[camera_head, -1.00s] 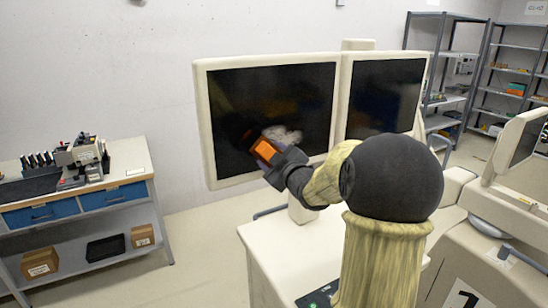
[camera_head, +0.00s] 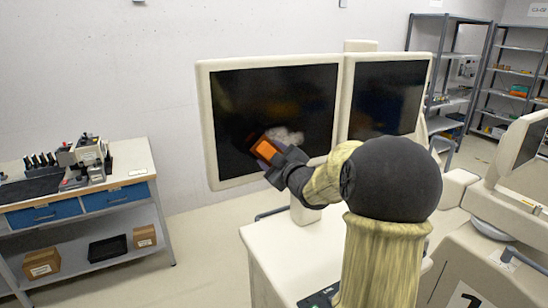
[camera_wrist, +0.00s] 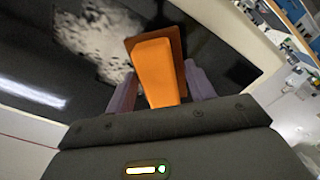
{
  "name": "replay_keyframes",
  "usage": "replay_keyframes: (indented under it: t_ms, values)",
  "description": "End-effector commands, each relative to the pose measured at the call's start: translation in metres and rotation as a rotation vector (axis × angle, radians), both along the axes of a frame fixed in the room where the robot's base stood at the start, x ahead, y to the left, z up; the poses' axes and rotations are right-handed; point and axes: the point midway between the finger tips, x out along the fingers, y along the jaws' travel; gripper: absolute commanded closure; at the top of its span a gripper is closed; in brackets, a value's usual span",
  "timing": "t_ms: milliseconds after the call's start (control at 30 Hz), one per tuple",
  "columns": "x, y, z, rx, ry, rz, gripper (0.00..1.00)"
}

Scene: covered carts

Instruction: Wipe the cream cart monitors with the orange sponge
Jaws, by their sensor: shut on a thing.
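Two dark monitors in cream frames stand side by side on a cream cart (camera_head: 285,235): the left monitor (camera_head: 235,95) and the right monitor (camera_head: 385,95). A pale, speckled smudge (camera_head: 288,136) marks the lower part of the left screen; it also shows in the wrist view (camera_wrist: 100,40). My gripper (camera_head: 275,157) is shut on the orange sponge (camera_head: 265,149), just left of and below the smudge. In the wrist view the sponge (camera_wrist: 156,75) points at the screen, right of the smudge. I cannot tell whether it touches the glass.
A bench (camera_head: 130,158) with blue drawers and equipment stands at the left. Another cream monitor (camera_head: 520,150) on a cart is close at the right. Grey shelves (camera_head: 440,80) stand at the back right. My arm hides part of the cart.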

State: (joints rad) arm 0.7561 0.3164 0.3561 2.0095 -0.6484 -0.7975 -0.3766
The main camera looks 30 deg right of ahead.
Motion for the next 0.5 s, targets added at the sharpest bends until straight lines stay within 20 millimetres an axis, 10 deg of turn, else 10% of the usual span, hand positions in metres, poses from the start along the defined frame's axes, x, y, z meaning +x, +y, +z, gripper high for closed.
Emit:
replay_keyframes:
  t_ms: [500]
  values:
    - [0.0085,0.0004,0.0002,0.000,0.000,0.000,0.68]
